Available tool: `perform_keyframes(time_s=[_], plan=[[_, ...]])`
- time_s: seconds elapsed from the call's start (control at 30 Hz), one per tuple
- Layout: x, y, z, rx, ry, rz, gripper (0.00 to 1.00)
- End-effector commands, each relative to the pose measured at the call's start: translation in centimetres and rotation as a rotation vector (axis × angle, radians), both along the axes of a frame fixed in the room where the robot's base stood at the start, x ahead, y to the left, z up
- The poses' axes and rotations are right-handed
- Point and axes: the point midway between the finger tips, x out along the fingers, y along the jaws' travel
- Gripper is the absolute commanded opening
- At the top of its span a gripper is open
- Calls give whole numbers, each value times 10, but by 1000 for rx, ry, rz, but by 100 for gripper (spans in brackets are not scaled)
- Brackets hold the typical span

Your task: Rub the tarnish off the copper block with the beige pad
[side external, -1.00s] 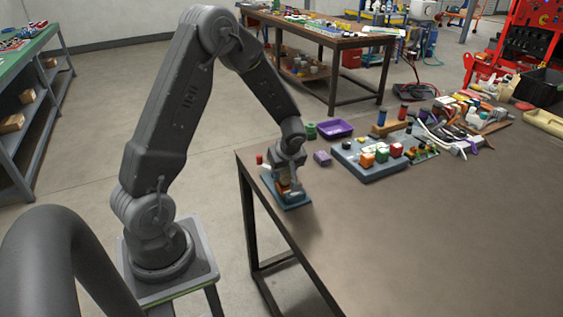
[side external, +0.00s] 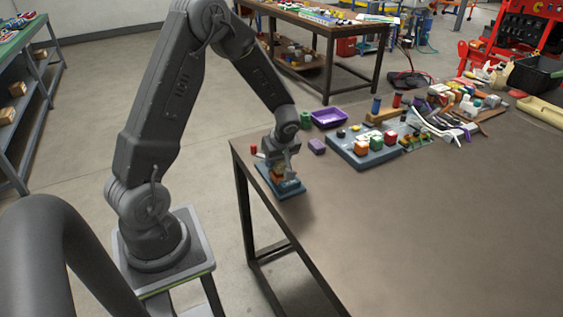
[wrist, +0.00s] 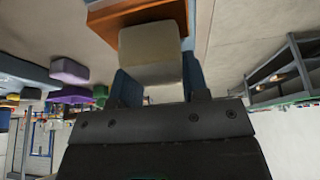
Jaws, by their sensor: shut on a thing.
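My gripper (wrist: 150,90) is shut on the beige pad (wrist: 150,55), a pale rounded block between its fingers. In the wrist view the pad lies against the copper block (wrist: 107,20), an orange-brown piece behind it; the exact contact is hard to tell. In the side view my gripper (side external: 281,168) is low over the copper block (side external: 277,174), which sits on a teal base plate (side external: 290,191) near the table's left corner. My gripper hides much of the block there. Tarnish cannot be made out.
A small red-topped item (side external: 253,149) stands left of the plate. A purple block (side external: 317,146), a purple tray (side external: 329,118) and a green cylinder (side external: 305,120) are behind it. A blue board (side external: 362,157) with coloured blocks stands to the right. The front of the table (side external: 420,235) is clear.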

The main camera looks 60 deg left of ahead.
Motion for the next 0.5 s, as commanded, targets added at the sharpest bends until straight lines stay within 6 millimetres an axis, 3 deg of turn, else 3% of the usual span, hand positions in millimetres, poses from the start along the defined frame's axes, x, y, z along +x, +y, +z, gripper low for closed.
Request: perform_keyframes(time_s=[0.1,0.2,0.5], plan=[[-1,12,-2,1,1,2,20],[10,10,-3,0,-1,-1,20],[9,-21,-7,-3,3,-6,20]])
